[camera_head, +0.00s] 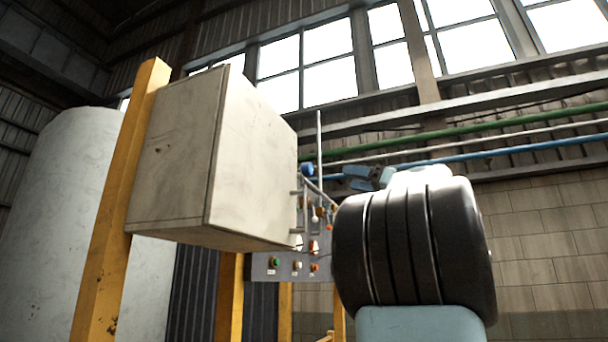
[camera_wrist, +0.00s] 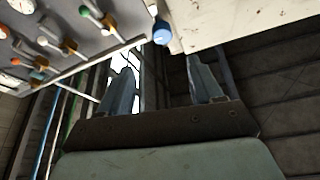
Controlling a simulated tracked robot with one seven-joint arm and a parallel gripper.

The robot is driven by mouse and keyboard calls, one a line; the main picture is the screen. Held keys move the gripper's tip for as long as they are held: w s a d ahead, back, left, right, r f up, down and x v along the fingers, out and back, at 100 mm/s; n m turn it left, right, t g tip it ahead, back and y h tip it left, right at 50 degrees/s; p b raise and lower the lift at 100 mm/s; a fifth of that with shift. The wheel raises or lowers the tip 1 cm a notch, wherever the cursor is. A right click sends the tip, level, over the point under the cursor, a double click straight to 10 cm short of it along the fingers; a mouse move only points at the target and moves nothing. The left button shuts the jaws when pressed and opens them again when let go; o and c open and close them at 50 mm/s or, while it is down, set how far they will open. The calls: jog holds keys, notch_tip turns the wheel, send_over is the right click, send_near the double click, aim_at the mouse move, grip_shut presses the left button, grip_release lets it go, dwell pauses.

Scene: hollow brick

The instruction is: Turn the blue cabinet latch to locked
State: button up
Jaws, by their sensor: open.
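The blue latch (camera_wrist: 162,33) is a small round knob at the edge of the cream cabinet (camera_wrist: 225,18) in the wrist view. In the head view it shows as a small blue piece (camera_head: 307,169) by the cabinet's (camera_head: 250,160) right edge. My gripper (camera_wrist: 160,85) is open and empty, its two blue-grey fingers apart. The latch lies beyond the fingertips in the picture, between their directions, and looks untouched. In the head view my gripper (camera_head: 370,177) is partly hidden behind my dark arm joint, to the right of the latch. The latch's turn position is too small to tell.
A grey control panel (camera_head: 290,265) with several knobs and buttons stands beyond the cabinet; it also shows in the wrist view (camera_wrist: 75,35) beside the latch. Thin pipes (camera_head: 319,150) rise near the panel. A yellow post (camera_head: 120,200) stands at the cabinet's left.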

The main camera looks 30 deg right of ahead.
aim_at(311, 169)
jog(key=x, duration=1.4)
jog(key=shift+s+a, duration=0.1)
jog(key=shift+a, duration=0.05)
jog(key=shift+f, duration=0.1)
jog(key=c, duration=1.1)
